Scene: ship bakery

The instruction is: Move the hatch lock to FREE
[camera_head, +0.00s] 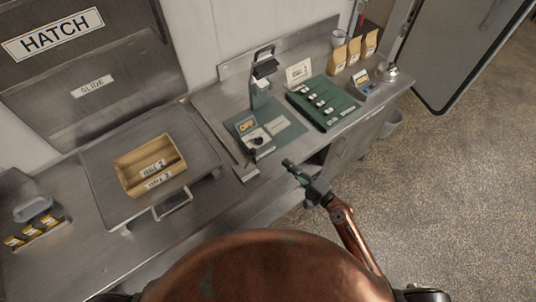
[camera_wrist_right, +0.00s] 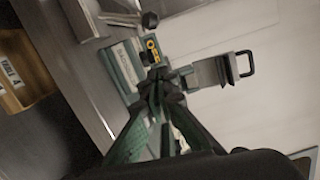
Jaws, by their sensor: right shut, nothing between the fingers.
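The hatch (camera_head: 95,55) is a grey metal panel on the wall at the upper left of the head view, with a HATCH sign and a SLIDE label. I cannot pick out a lock marked FREE. A device with an OFF label and a dark knob (camera_head: 257,141) stands on the counter. Its yellow label and black knob (camera_wrist_right: 150,20) show in the wrist view. My right gripper (camera_head: 288,164) is shut and empty, in front of the counter edge, apart from the device. In the wrist view its green fingers (camera_wrist_right: 160,85) meet. My left gripper is not in view.
A wooden box (camera_head: 131,187) with table labels sits on a metal tray. A green upright press (camera_head: 262,80) stands behind the knob device. A green board with switches (camera_head: 322,118), several paper bags (camera_head: 354,50) and a bell (camera_head: 387,70) are farther right. The right floor is clear.

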